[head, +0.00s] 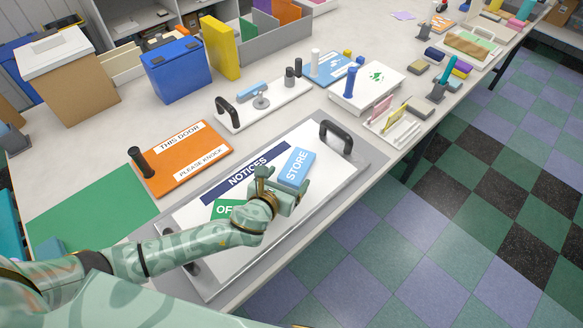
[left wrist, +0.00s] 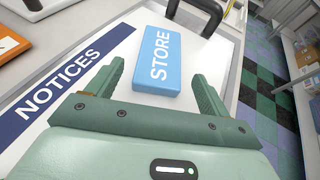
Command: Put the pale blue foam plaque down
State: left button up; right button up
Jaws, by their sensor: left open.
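The pale blue foam plaque (head: 295,168), lettered STORE, lies on a white board (head: 308,206) that has black handles. In the left wrist view the plaque (left wrist: 158,62) lies between and just ahead of my open fingertips. My left gripper (head: 277,187) is open and empty at the near end of the plaque. In the left wrist view its two green fingers (left wrist: 162,82) stand apart on either side, with a gap to the plaque. My right gripper is in neither view.
A dark blue NOTICES strip (head: 259,172) and a green sign (head: 228,209) lie on the same board, left of the plaque. An orange door sign (head: 187,160), a white rack with a black handle (head: 263,103) and a white box (head: 367,86) stand around it. The table's front edge is close on the right.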

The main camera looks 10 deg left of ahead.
pick_arm(q)
jog(key=p+v, duration=0.3)
jog(key=v, duration=0.4)
jog(key=shift+r, duration=0.2)
jog(key=shift+s+a+p, duration=0.1)
jog(key=shift+s+p, duration=0.2)
jog(key=shift+s, duration=0.05)
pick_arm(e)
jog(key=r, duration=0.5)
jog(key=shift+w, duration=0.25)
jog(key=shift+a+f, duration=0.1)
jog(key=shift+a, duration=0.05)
pick_arm(q)
jog(key=shift+f, duration=0.1)
